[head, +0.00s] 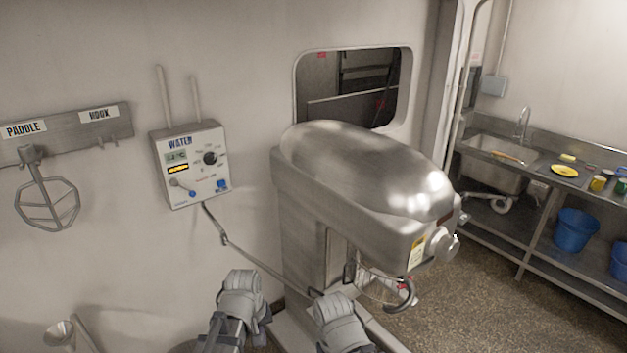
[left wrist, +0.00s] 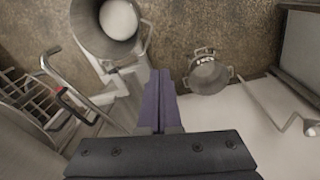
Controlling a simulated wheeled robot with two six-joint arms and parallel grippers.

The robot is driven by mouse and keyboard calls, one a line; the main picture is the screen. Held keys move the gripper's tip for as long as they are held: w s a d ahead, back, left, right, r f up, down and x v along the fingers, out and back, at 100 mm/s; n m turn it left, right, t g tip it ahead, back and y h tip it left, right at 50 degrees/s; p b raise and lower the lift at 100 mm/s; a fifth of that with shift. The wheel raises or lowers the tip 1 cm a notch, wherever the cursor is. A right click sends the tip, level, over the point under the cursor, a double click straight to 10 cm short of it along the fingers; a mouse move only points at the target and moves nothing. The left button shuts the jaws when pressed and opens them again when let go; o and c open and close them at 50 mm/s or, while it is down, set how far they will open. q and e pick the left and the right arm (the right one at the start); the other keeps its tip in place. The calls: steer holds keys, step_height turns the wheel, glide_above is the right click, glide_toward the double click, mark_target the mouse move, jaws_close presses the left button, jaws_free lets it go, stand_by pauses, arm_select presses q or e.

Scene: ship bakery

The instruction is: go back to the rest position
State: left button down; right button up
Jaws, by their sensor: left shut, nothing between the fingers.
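My left gripper (left wrist: 158,85) shows in the left wrist view. Its two dark fingers are pressed together with nothing between them, above open space. In the head view, two of my grey arm parts rise from the bottom edge in front of the mixer (head: 370,175), and neither gripper can be made out there. The mixer is a large grey metal machine with a rounded head. A curved metal hook (head: 403,297) shows beneath its head.
A wall rack (head: 75,130) holds a paddle (head: 47,203) on the left, beside a water control box (head: 190,165). A sink counter (head: 490,160) stands at right.

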arm_select(q)
steer(key=s+a+m, duration=0.3)
steer(key=a+m, duration=0.1)
steer(key=m, duration=0.1)
steer(key=s+d+f+m+g+y+b, duration=0.1)
steer(key=s+d+f+m+b, duration=0.2)
steer(key=s+d+f+b, duration=0.3)
steer(key=d+f+b, duration=0.5)
steer(key=f+b, duration=0.1)
steer(key=shift+d+f+m+y+b, duration=0.15)
steer(key=shift+f+m+y+b, duration=0.15)
steer(key=shift+f+y+b, duration=0.1)
